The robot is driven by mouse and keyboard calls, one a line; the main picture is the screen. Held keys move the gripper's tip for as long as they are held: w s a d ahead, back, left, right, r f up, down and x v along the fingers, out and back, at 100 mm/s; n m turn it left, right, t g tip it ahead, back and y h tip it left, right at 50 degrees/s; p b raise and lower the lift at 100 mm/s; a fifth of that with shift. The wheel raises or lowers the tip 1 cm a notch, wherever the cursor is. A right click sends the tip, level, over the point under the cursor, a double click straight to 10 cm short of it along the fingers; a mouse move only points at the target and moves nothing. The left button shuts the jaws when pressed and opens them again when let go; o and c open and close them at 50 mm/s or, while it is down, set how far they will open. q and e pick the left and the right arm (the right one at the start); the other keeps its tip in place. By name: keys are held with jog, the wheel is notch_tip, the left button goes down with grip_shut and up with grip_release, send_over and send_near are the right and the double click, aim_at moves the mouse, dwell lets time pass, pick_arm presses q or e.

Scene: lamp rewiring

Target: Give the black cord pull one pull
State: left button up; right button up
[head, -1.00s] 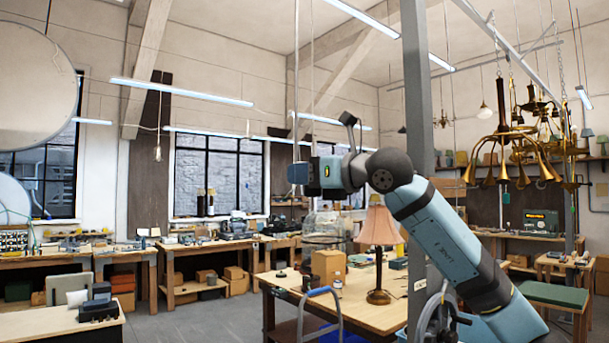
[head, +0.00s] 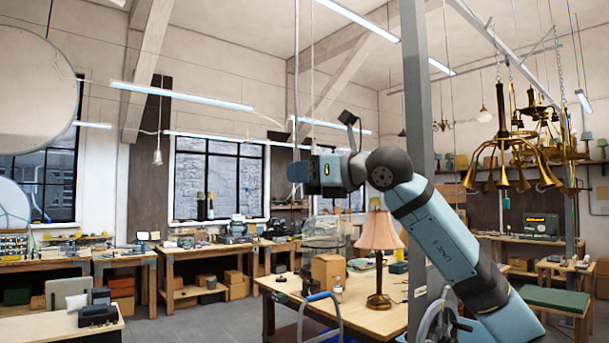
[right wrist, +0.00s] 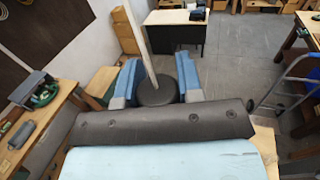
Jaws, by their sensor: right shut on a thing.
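The black cord pull (right wrist: 157,94) shows in the right wrist view as a dark round knob between the two blue fingers of my right gripper (right wrist: 158,80). A pale cord (right wrist: 138,35) runs from it toward the top of that view. In the head view my right gripper (head: 298,172) is at the picture's middle, high above the benches, and is shut on the pull. The cord (head: 295,80) hangs straight down from the ceiling to the gripper. The pull itself is not clearly visible there. My left gripper is not in view.
A grey post (head: 419,130) stands close by my right arm. Below are a workbench (head: 370,318) with a pink-shaded lamp (head: 380,232) and a hand truck's blue handle (head: 322,297). Brass chandeliers (head: 510,150) hang at the right. Open floor lies at the left middle.

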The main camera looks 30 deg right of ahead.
jog(key=o, duration=0.8)
jog(key=shift+o, duration=0.9)
